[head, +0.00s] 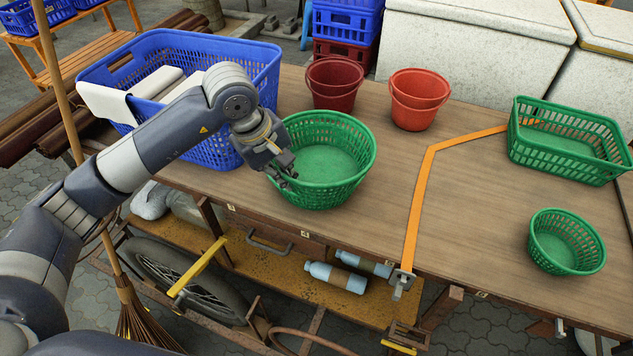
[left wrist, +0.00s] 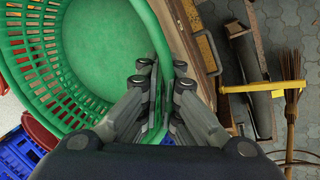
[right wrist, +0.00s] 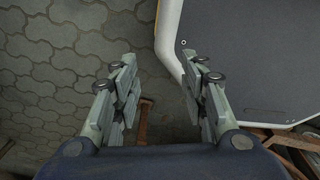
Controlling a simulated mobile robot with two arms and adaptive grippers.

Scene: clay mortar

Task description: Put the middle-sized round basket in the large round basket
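Two green round baskets show in the head view; I cannot tell which size name fits each. The bigger one (head: 322,165) stands upright and empty near the table's middle; its wall and floor also show in the left wrist view (left wrist: 105,45). The smaller one (head: 567,242) stands at the right, near the front edge. My left gripper (head: 284,180) is at the bigger basket's front-left rim. In the left wrist view its fingers (left wrist: 166,88) are close together, one on each side of the rim. My right gripper (right wrist: 160,85) is open and empty, above paving.
A blue crate (head: 255,65) with white cloths stands left of the bigger basket. A green rectangular basket (head: 567,146) is at the back right. An orange strap (head: 418,195) crosses the table; bare wood (head: 480,210) lies beyond it.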

